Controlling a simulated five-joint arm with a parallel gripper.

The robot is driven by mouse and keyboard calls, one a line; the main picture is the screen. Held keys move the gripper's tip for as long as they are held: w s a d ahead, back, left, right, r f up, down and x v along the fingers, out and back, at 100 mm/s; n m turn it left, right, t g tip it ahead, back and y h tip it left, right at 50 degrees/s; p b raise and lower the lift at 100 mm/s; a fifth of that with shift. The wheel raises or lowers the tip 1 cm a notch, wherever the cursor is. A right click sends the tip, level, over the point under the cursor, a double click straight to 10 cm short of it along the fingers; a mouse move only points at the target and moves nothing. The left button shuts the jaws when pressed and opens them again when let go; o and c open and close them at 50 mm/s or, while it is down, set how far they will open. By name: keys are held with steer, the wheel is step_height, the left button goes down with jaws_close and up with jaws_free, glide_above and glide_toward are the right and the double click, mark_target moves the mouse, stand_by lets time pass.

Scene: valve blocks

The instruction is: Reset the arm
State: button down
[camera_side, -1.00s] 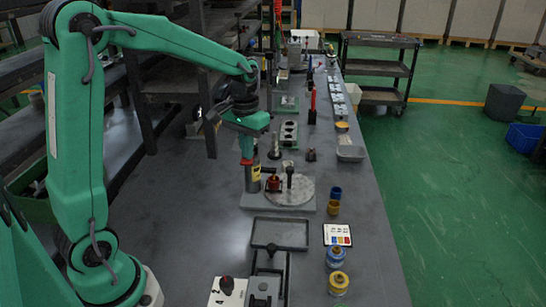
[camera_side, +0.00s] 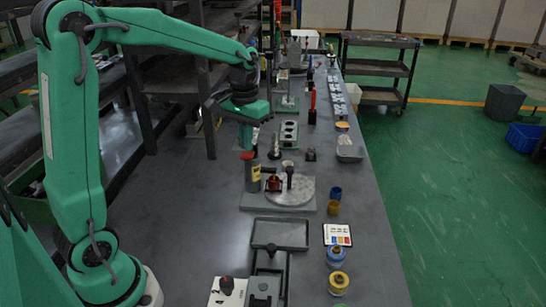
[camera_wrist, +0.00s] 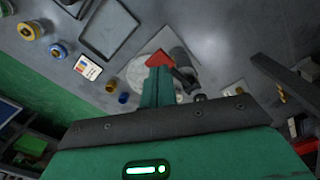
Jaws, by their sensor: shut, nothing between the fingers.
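My gripper (camera_side: 247,153) hangs from my green arm above the workbench, just above a dark grey cylinder (camera_side: 252,176) with a yellow label. In the wrist view my gripper (camera_wrist: 158,72) shows as green fingers close together with nothing between them. The cylinder stands at the left of a grey plate (camera_side: 258,205) that also bears a round metal disc (camera_side: 305,190). A small red part (camera_side: 273,183) and a dark upright knob (camera_side: 290,175) are beside it. In the wrist view a red piece (camera_wrist: 159,58) shows at the fingertips; I cannot tell whether they touch.
A shallow dark tray (camera_side: 280,234) lies in front of the plate. Dark shelving (camera_side: 190,85) rises behind my arm at left. The bench's left middle is bare.

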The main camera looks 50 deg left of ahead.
stand_by(0.4)
steer(key=shift+s+d+r, duration=0.3)
steer(key=shift+s+r, duration=0.15)
steer(key=s+d+r+m+t, duration=0.1)
steer(key=s+d+t, duration=0.1)
steer(key=s, duration=0.6)
steer(key=s+d+r+m+t, duration=0.2)
steer(key=s+d, duration=0.3)
steer(key=s, duration=0.3)
steer(key=shift+s+r+t, duration=0.25)
steer(key=shift+r+t, duration=0.05)
steer(key=shift+t, duration=0.5)
